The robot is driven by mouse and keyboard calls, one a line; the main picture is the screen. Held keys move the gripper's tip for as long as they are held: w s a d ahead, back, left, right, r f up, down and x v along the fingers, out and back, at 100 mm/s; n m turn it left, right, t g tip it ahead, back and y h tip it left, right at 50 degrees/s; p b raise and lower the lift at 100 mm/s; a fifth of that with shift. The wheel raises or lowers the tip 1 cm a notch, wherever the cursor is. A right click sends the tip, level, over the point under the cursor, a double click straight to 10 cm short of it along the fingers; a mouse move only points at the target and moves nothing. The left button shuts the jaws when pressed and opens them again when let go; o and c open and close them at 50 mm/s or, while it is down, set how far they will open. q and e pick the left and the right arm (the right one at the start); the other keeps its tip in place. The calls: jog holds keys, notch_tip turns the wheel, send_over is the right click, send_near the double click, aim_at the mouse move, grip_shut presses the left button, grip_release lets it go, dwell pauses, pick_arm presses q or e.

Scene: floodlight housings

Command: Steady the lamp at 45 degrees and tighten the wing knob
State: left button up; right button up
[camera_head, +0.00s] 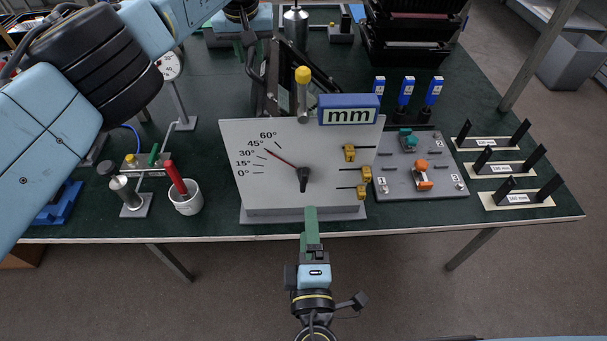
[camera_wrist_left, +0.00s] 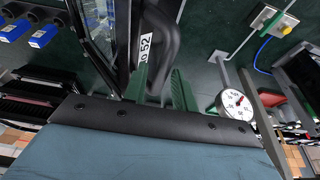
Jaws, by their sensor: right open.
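The lamp (camera_head: 318,84) is a dark housing behind the grey angle board; its glass front (camera_wrist_left: 97,25) shows in the left wrist view. My left gripper (camera_head: 247,42) is behind the board. In the left wrist view its green fingers (camera_wrist_left: 160,92) stand apart, with a black curved bar (camera_wrist_left: 163,45) of the lamp between them; whether they clamp it is unclear. The board's red needle (camera_head: 284,163) points near the 45 mark. My right gripper (camera_head: 312,232) is open and empty, just before the board's lower edge. I cannot identify the wing knob with certainty.
The angle board (camera_head: 225,130) blocks the view of the lamp's lower part. A white cup (camera_head: 186,204) with a red-handled tool stands left. A grey panel (camera_head: 440,192) with coloured knobs and several black-ended plates (camera_head: 487,142) lie right. A dial gauge (camera_wrist_left: 234,102) stands beside the left gripper.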

pick_arm(q)
jog(key=shift+p+v, duration=2.65)
jog(key=shift+v, duration=0.4)
jog(key=shift+s, duration=0.1)
